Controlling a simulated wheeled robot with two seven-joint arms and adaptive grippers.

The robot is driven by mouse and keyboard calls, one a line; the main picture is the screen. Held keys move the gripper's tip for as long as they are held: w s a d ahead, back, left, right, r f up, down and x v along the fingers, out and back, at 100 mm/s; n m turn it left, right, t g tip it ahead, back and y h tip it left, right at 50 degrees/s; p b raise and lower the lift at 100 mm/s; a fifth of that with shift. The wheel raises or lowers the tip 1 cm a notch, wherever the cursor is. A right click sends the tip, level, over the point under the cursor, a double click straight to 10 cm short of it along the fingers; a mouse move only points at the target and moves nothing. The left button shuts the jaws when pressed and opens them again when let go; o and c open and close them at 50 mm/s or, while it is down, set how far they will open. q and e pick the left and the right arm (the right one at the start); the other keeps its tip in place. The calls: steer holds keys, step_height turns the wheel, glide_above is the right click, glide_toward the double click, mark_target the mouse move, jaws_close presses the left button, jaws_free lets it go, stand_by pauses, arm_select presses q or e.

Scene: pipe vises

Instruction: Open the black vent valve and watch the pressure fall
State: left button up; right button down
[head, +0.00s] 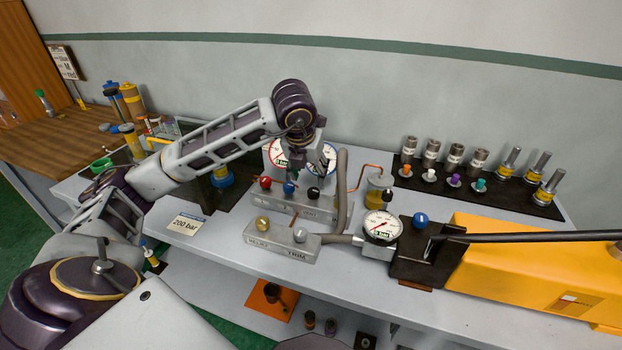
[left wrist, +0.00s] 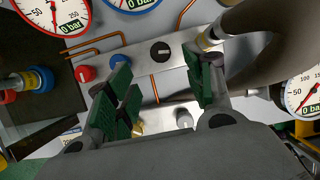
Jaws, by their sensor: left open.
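The black vent valve knob (head: 313,193) is at the right end of the grey valve block (head: 330,214), beside the blue knob (head: 289,188) and the red knob (head: 265,183). In the left wrist view, the black knob (left wrist: 160,52) has a pale mark and lies in the gap between my fingers. My left gripper (head: 305,168) is open and points down over the block, its green-padded fingers apart and empty. A red-rimmed gauge (left wrist: 55,14) and a blue-rimmed gauge (left wrist: 131,4) show "0 bar". My right gripper is out of view.
A grey hose (head: 342,190) rises close to the right of my left gripper. The relief and trim block (head: 283,241) stands in front, joined to a white gauge (head: 382,226). A yellow pump (head: 530,270) with a long black handle fills the right. A "200 bar" card (head: 187,224) lies left.

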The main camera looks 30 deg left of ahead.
arm_select(q)
steer(key=shift+v, duration=1.1)
steer(key=shift+r, duration=0.1)
